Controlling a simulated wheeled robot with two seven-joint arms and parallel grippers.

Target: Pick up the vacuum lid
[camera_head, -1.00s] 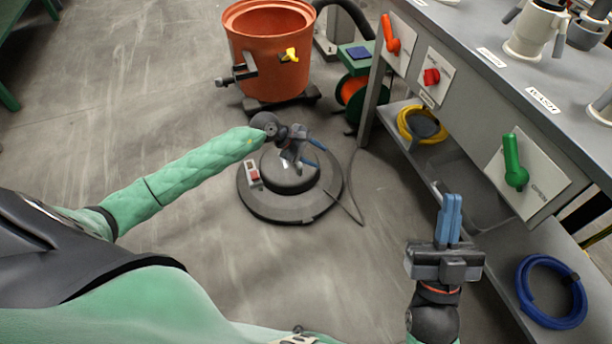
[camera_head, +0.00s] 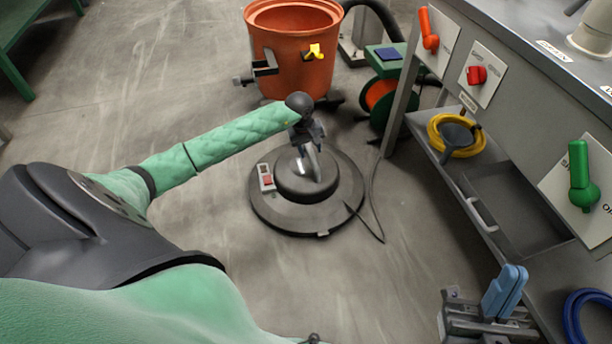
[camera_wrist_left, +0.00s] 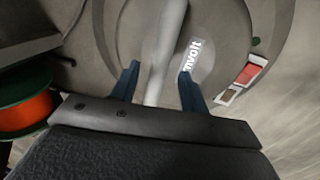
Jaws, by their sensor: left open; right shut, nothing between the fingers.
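The vacuum lid (camera_head: 274,214) is a round, dark grey disc with a raised dome, lying on the floor in the middle of the head view. A red and white switch box (camera_head: 266,178) sits on its left side. My left gripper (camera_head: 310,160) points down over the dome. In the left wrist view, the lid's pale handle bar (camera_wrist_left: 165,45) runs between the open blue fingers of this gripper (camera_wrist_left: 158,72), with a white label on the dome beside it. My right gripper (camera_head: 504,290) is shut and empty at the lower right.
An orange tub (camera_head: 290,50) with a yellow tap stands behind the lid. An orange hose reel (camera_head: 380,95) is behind it to the right. A grey bench (camera_head: 550,110) with coloured levers and a lower shelf lines the right. A cable lies on the floor beside the lid.

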